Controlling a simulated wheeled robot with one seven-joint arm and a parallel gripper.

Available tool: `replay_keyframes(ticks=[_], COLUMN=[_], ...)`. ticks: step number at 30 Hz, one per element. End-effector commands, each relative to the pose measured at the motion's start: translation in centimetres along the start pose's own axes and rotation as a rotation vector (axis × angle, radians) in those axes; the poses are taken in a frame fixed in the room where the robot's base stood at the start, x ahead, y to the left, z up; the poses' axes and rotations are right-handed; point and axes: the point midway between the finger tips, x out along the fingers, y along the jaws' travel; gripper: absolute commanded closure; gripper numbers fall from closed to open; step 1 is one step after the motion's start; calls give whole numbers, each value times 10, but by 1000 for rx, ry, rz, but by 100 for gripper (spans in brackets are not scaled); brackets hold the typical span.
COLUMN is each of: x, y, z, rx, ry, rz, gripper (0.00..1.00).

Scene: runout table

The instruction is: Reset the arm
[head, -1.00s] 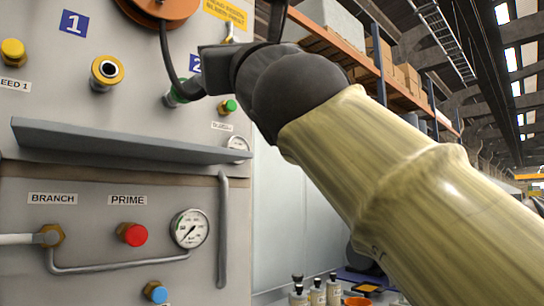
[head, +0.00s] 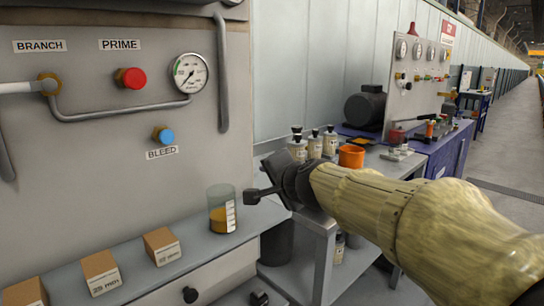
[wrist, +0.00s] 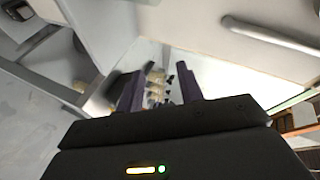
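My arm, in a yellowish sleeve, reaches in from the right of the head view. Its dark gripper (head: 252,196) is held in front of the grey panel (head: 110,105), above and beside the shelf end with the beaker. In the wrist view my gripper (wrist: 160,88) shows two dark purple fingers standing apart. Nothing is seen gripped between them; bottles (wrist: 158,85) show in the background beyond the gap.
A beaker of amber liquid (head: 222,212) and small cartons (head: 162,246) stand on the panel's shelf (head: 200,248). Bottles (head: 315,145) and an orange cup (head: 351,157) sit on a grey cart behind my arm. An aisle (head: 505,150) lies open at right.

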Motion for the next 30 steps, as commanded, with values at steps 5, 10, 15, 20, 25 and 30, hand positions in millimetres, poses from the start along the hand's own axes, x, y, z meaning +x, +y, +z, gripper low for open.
replay_keyframes(ticks=[5,10,15,20,25,30], x=[0,-22,-58,-91,-126,-139], y=[112,212,292,342,383,364], z=[19,38,59,73,88,81], rx=[-231,-431,-591,-693,-778,-794], ry=[-98,-239,-401,-533,-666,-683], rz=[237,440,599,696,772,779], gripper=[63,63,63,63,63,63])
